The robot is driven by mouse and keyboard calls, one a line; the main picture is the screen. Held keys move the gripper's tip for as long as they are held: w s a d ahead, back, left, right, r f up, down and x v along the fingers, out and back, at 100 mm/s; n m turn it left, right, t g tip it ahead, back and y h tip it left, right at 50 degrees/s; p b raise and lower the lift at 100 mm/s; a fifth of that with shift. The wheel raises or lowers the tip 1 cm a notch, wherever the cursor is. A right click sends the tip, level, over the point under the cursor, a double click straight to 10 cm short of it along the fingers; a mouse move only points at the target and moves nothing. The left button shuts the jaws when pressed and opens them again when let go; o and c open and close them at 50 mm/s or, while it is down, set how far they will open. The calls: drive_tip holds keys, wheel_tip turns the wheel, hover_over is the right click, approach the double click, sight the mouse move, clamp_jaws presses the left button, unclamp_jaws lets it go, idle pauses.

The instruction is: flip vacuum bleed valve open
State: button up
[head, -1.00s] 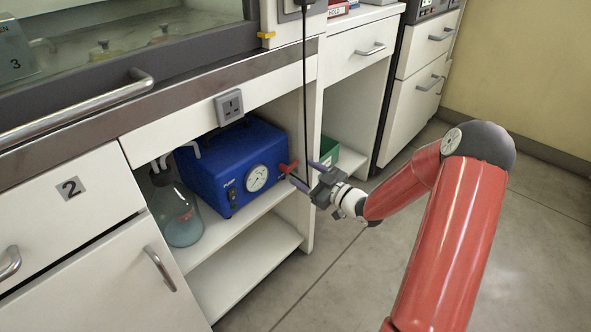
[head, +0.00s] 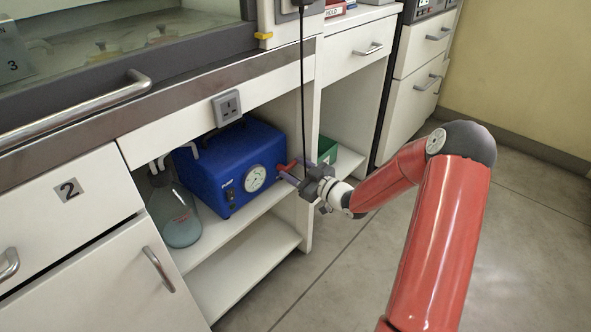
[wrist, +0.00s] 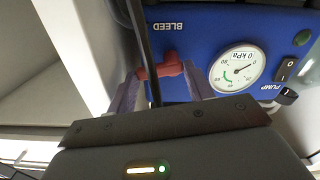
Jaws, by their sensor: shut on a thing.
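The red bleed valve handle (wrist: 160,70) projects from the front of the blue pump box (head: 228,160), by the word BLEED, which looks upside down in the wrist view. In the head view the red handle (head: 286,166) shows at the box's right side. My gripper (wrist: 163,86) has its two purple fingers on either side of the handle and is shut on it, spanning its width. In the head view my gripper (head: 298,170) is at the shelf opening. The far side of the handle is hidden.
A black cable (head: 303,90) hangs down past my gripper and, in the wrist view (wrist: 143,45), runs between the fingers. A pressure gauge (wrist: 238,70) and pump switch (wrist: 287,70) are beside the valve. A glass bottle (head: 176,215) stands left of the pump.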

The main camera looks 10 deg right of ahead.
drive_tip(key=shift+f+m, duration=0.2)
drive_tip(key=shift+m, duration=1.1)
drive_tip(key=o, duration=0.7)
drive_tip(key=shift+d, duration=0.1)
drive_tip(key=v, duration=0.7)
drive_tip(key=shift+s+d, duration=0.2)
drive_tip(key=shift+s, duration=0.1)
